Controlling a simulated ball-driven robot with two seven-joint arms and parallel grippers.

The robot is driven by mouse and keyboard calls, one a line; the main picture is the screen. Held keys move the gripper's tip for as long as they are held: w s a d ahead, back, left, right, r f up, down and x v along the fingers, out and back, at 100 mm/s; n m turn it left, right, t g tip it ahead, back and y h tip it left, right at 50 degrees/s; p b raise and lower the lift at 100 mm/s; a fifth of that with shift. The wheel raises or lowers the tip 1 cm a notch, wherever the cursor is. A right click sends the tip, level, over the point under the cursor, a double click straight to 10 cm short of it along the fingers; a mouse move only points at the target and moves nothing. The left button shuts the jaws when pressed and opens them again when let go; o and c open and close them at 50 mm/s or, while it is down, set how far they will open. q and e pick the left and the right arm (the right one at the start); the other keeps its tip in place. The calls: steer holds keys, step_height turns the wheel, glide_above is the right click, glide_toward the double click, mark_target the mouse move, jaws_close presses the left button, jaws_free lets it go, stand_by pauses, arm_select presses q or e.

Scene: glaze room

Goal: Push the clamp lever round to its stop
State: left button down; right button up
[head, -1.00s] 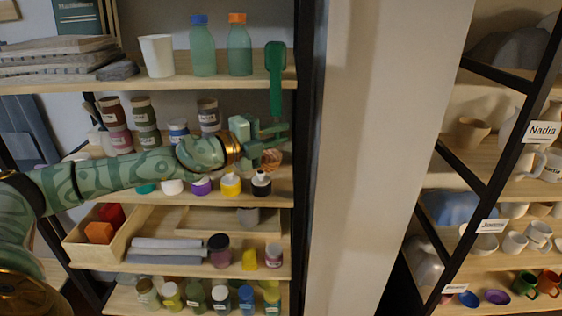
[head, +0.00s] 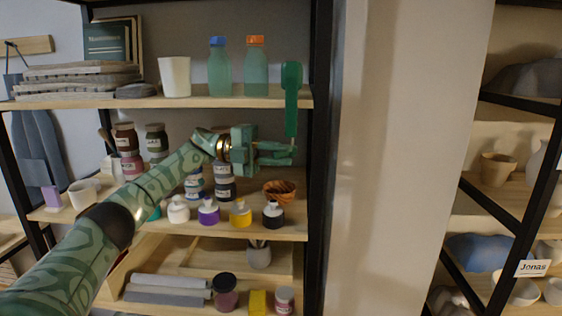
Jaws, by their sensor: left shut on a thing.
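The clamp lever (head: 291,98) is a green, paddle-shaped piece at the right end of the upper shelf. It hangs upright, its broad end up and its narrow end reaching below the shelf edge. My left gripper (head: 280,153) comes in from the left, just below that shelf. Its fingers point right and are shut at the lever's thin lower end, which they partly hide. The clamp's pivot and stop cannot be made out. My right gripper is not in view.
A white cup (head: 175,77) and two green bottles (head: 220,70) stand on the upper shelf (head: 200,102), left of the lever. A wooden bowl (head: 279,191) and several small paint bottles stand below the gripper. A dark shelf post (head: 321,120) is close on the right.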

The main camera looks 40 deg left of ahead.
arm_select(q)
steer(key=shift+w+a+m+g+b, duration=0.1)
steer(key=shift+a+m+g+b, duration=0.1)
steer(key=shift+m+g+b, duration=0.7)
steer(key=shift+g, duration=0.3)
steer(key=shift+p, duration=0.3)
steer(key=c, duration=1.4)
jaws_free()
steer(key=shift+o, duration=0.2)
